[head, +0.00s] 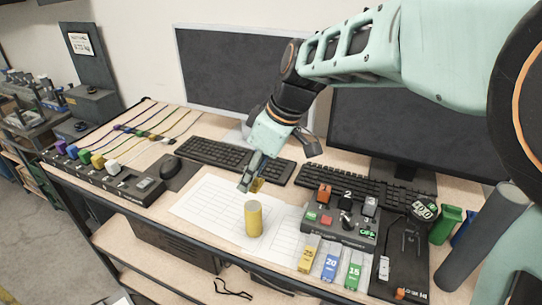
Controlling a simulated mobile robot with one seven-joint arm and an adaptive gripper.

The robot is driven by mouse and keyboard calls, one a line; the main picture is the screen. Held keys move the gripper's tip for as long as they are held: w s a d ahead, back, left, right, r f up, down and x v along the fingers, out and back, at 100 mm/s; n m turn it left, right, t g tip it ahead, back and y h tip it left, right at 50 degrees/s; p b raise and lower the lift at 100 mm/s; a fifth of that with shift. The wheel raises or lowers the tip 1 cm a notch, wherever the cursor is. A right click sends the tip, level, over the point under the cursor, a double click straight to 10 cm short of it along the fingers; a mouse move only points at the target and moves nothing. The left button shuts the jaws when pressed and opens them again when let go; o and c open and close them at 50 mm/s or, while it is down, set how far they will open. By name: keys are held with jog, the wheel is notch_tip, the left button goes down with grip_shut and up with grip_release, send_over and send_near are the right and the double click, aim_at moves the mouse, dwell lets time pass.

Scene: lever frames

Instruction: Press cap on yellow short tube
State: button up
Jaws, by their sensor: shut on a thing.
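The yellow short tube (253,220) stands upright on the white paper sheet near the front edge of the desk. My gripper (249,182) is above and slightly behind the tube in the picture, pointing down. It is shut on a small dark-yellow piece, which looks like the cap (258,186). The cap shows only partly beside the fingers. A visible gap lies between the cap and the tube's top.
A control box (341,222) with buttons stands right of the tube, with yellow, blue and green labelled pieces in front. Keyboards (233,158) and monitors (237,84) are behind. The paper sheet (205,203) left of the tube is clear.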

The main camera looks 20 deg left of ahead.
jog(key=b, duration=0.3)
send_over(248, 204)
jog(key=d, duration=0.2)
jog(key=shift+s+a+f, duration=0.1)
jog(key=shift+f, duration=1.1)
jog(key=shift+a+f, duration=0.1)
jog(key=shift+f, duration=1.1)
jog(key=shift+f+b, duration=0.65)
jog(key=shift+f+b, duration=0.2)
jog(key=shift+b, duration=0.4)
jog(key=o, duration=1.4)
jog(key=shift+r, duration=0.2)
jog(key=shift+r+p, duration=2.4)
jog(key=shift+r, duration=1)
jog(key=shift+c, duration=0.2)
